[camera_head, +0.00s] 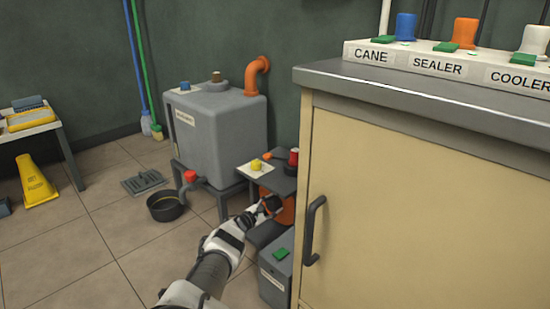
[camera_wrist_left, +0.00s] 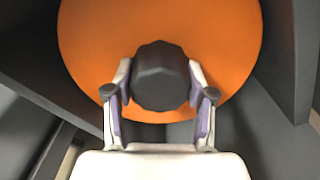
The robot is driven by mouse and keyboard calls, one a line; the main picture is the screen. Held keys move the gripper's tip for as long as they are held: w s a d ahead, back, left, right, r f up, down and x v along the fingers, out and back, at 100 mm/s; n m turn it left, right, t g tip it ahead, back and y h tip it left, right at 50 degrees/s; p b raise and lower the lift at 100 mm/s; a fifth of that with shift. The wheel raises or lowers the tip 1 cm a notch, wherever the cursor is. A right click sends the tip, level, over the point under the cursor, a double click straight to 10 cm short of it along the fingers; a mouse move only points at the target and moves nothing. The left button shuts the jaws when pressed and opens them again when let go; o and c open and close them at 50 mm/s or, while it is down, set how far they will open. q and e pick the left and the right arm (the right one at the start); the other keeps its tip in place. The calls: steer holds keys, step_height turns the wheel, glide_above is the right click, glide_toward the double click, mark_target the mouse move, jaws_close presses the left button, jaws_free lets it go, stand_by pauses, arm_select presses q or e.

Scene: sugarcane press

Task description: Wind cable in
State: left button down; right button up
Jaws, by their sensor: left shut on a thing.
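An orange cable reel (camera_head: 284,207) sits low under a small dark stand, beside the cream cabinet. In the left wrist view the orange disc (camera_wrist_left: 225,50) fills the upper middle, with a round black knob (camera_wrist_left: 160,75) in front of it. My left gripper (camera_wrist_left: 160,92) is shut on the black knob, one finger on each side. In the head view my left gripper (camera_head: 262,208) reaches the reel from below left and covers part of it. No loose cable can be made out. My right gripper is in neither view.
The cream cabinet (camera_head: 420,200) with a dark handle stands close on the right. A grey tank (camera_head: 217,130) stands behind left, with a black bowl (camera_head: 165,207) on the floor. A grey box (camera_head: 275,275) stands below the reel.

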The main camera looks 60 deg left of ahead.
arm_select(q)
steer(key=shift+w+a+r, duration=0.1)
steer(key=shift+r, duration=0.1)
stand_by(0.4)
steer(key=c, duration=0.5)
jaws_free()
steer(key=shift+c, duration=0.2)
steer(key=shift+o, duration=0.8)
steer(key=shift+w+f, duration=0.15)
